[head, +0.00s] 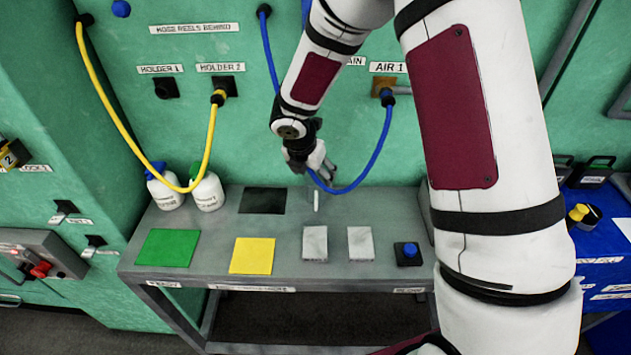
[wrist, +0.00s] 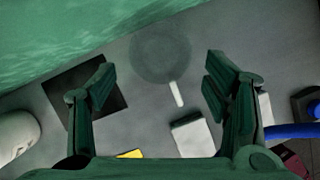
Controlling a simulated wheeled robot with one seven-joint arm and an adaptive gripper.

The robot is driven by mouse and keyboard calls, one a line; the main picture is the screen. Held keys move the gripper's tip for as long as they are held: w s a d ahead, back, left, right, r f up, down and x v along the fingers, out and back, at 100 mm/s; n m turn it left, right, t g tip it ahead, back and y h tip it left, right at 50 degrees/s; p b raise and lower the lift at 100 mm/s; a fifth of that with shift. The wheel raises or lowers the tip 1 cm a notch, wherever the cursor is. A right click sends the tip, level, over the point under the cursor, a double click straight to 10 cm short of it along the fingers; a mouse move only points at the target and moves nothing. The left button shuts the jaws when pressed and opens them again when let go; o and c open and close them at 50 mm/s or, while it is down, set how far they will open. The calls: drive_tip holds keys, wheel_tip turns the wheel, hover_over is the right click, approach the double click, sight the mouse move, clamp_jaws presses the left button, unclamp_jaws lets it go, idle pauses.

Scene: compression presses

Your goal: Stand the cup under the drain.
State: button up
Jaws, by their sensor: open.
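My gripper (head: 314,167) is open above the back of the grey bench, with its fingers wide apart in the wrist view (wrist: 158,82). Between and beyond the fingertips is a faint round grey shape (wrist: 160,52) with a short white bar (wrist: 177,94) at its near edge. It may be the see-through cup with its handle, but I cannot tell for certain. The white bar also shows in the head view (head: 317,201), just below my gripper. A wall label ending in "AIN" (head: 355,61) is partly behind my arm; the drain outlet itself is hidden.
The bench (head: 210,262) holds green (head: 167,248) and yellow (head: 252,255) squares, a black square (head: 262,200), two pale blocks (head: 315,243) and two white bottles (head: 207,191). A blue hose (head: 375,160) loops close beside my gripper; a yellow hose (head: 112,105) hangs left.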

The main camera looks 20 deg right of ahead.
drive_tip(key=s+d+r+m+h, duration=0.1)
drive_tip(key=s+d+r+m, duration=0.1)
drive_tip(key=s+r+m, duration=0.6)
drive_tip(key=s+d+r+m, duration=0.3)
drive_tip(key=s+r+m, duration=0.2)
drive_tip(key=r, duration=0.8)
drive_tip(key=s+a+r+m+y, duration=0.1)
drive_tip(key=s+r+m+y, duration=0.1)
drive_tip(key=s+m, duration=0.5)
drive_tip(key=s+a+r+m+t+y, duration=0.1)
drive_tip(key=s+a+r+m, duration=0.1)
drive_tip(key=s+r+m, duration=0.2)
drive_tip(key=s+m, duration=0.3)
drive_tip(key=s, duration=0.4)
drive_tip(key=shift+m+t+y, duration=0.3)
drive_tip(key=shift+m+y, duration=0.1)
drive_tip(key=shift+s, duration=0.1)
